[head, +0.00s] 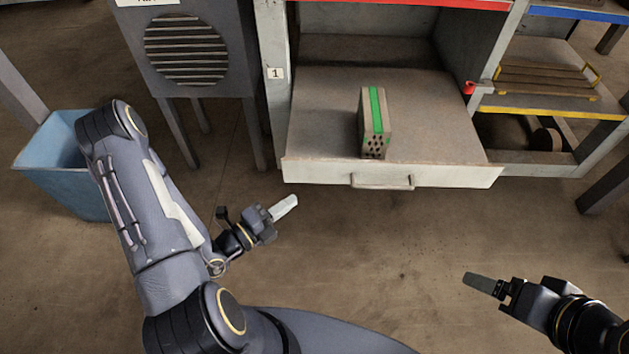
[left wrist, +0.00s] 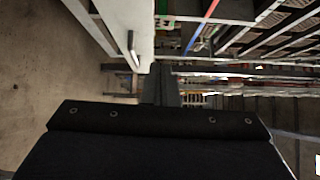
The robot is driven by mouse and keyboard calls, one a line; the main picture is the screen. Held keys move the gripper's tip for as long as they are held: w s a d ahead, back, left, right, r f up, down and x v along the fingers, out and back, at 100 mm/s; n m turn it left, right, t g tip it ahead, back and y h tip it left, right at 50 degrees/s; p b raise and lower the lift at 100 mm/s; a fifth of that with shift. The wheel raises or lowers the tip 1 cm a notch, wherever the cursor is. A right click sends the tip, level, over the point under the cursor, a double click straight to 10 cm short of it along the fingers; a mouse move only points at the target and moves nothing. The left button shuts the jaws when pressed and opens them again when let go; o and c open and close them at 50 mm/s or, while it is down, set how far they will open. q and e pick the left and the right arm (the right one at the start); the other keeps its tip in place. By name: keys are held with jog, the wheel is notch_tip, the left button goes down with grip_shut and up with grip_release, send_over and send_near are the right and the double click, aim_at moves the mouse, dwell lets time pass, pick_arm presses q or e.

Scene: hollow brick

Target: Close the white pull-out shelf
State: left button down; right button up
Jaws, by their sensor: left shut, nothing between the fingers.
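The white pull-out shelf (head: 318,173) is pulled out of the grey rack in the head view. It has a white front with a bar handle (head: 382,181) at its middle. A hollow brick (head: 374,124) with a green stripe stands on its grey surface. My left gripper (head: 285,207) is shut and empty, in front of the shelf's left end and apart from it. In the left wrist view the white front (left wrist: 128,18) and its handle (left wrist: 132,48) lie ahead, left of the fingers (left wrist: 160,84). My right gripper (head: 482,284) is at the lower right, apart from the shelf; its finger gap is not clear.
A grey machine with a round vent (head: 186,50) stands left of the rack. A blue bin (head: 42,150) is at the far left behind my left arm. A lower shelf with a yellow edge (head: 548,112) is at the right. The floor before the shelf is clear.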

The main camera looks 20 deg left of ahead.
pick_arm(q)
jog(key=f+n, duration=0.1)
jog(key=f, duration=0.1)
jog(key=b, duration=0.2)
send_near(327, 162)
jog(key=shift+y, duration=0.3)
jog(key=w+d, duration=0.3)
jog(key=shift+w+d, duration=0.35)
jog(key=shift+w, duration=0.05)
jog(key=shift+w+a, duration=0.15)
jog(key=shift+w, duration=0.45)
